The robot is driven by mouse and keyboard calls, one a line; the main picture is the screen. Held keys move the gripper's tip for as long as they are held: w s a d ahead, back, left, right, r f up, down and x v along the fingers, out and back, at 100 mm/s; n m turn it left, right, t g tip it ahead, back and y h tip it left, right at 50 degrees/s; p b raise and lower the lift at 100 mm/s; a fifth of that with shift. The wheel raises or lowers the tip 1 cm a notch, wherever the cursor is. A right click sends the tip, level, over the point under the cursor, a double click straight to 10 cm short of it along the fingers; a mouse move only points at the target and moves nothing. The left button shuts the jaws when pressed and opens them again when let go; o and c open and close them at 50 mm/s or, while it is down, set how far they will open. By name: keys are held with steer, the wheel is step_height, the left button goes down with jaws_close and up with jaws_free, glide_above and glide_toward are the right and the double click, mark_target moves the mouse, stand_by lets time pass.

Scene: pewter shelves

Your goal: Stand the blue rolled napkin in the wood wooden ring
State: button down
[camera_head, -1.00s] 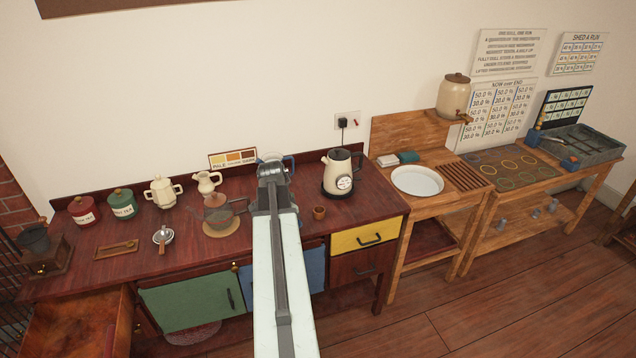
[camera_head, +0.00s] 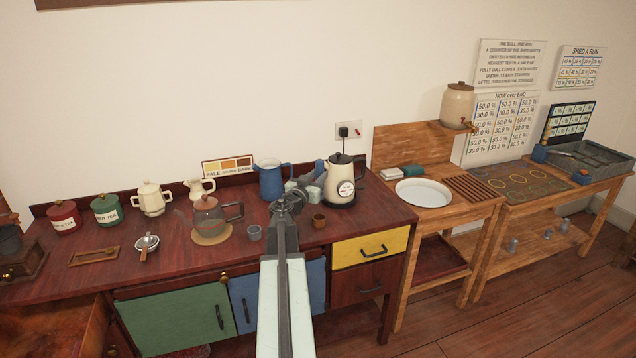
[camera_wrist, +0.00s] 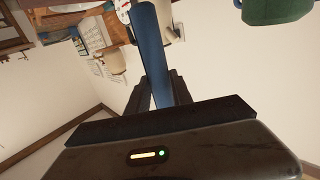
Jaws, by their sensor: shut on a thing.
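The blue rolled napkin (camera_head: 320,168) is upright in the jaws of my gripper (camera_head: 310,188), just left of the cream kettle. In the wrist view the napkin (camera_wrist: 150,45) runs up from between the dark fingers (camera_wrist: 160,92), which are shut on it. A small brown round piece, apparently the wooden ring (camera_head: 319,221), stands on the dark red counter to the right of my arm, nearer the front than the gripper. The gripper is apart from it. The napkin's lower end is hidden in the head view.
The cream kettle (camera_head: 341,182) stands close right of the gripper, and a blue jug (camera_head: 271,180) close left. The counter (camera_head: 365,226) is clear right of the ring.

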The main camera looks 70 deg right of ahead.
step_height(320, 180, down, 10)
steer(key=b, duration=0.9)
steer(key=shift+r+b, duration=0.15)
steer(key=shift+b, duration=0.15)
steer(key=c, duration=1.1)
jaws_free()
steer(key=shift+o, duration=0.2)
steer(key=a, duration=0.8)
steer(key=shift+w, duration=0.25)
steer(key=shift+d, duration=0.1)
